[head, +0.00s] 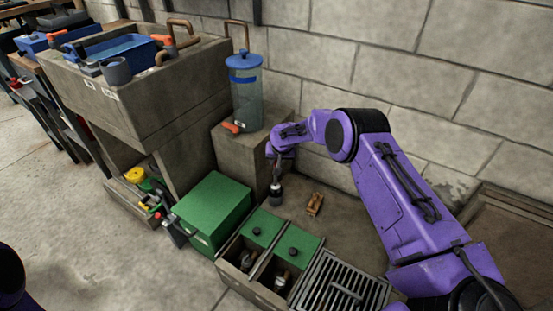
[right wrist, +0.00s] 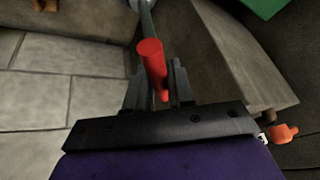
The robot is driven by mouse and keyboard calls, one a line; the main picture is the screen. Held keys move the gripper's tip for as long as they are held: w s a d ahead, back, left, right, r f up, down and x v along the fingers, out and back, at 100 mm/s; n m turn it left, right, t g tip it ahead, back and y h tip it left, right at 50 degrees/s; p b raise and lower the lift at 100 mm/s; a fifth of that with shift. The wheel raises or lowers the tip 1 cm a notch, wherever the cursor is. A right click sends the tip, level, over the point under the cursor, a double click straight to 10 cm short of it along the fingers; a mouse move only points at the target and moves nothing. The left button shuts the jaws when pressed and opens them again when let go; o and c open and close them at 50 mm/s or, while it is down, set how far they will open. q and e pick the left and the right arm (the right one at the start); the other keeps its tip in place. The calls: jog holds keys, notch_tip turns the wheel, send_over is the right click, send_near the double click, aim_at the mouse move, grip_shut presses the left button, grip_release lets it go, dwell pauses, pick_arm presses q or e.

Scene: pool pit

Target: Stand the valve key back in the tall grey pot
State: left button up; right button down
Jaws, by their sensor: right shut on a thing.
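My right gripper (head: 281,155) hangs over the pit floor in the head view. In the right wrist view its fingers (right wrist: 156,88) are shut on the red handle of the valve key (right wrist: 151,57). The key's grey shaft runs away from the fingers. In the head view the key's shaft (head: 277,178) points down, nearly upright, to a dark end with a pale ring. I cannot tell whether that end touches the floor. A grey pot (head: 116,71) stands on the concrete ledge at upper left; I cannot tell whether it is the tall grey pot. My left gripper is out of view.
A clear canister with a blue lid (head: 245,90) stands on a concrete block (head: 264,143) behind my gripper. A green box (head: 212,206), green-lidded compartments (head: 297,241) and a grate (head: 340,285) lie in front. A small brown object (head: 315,204) lies on the floor at right.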

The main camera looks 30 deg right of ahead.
jog(key=shift+f+b, duration=0.85)
jog(key=shift+f, duration=0.55)
jog(key=shift+f+b, duration=1.15)
jog(key=shift+f, duration=0.2)
jog(key=shift+f+b, duration=0.85)
jog(key=shift+f, duration=0.25)
jog(key=c, duration=0.9)
grip_release()
notch_tip(320, 180, up, 8)
jog(key=p, duration=0.6)
jog(key=shift+s+r+p, duration=0.1)
jog(key=shift+p, duration=0.3)
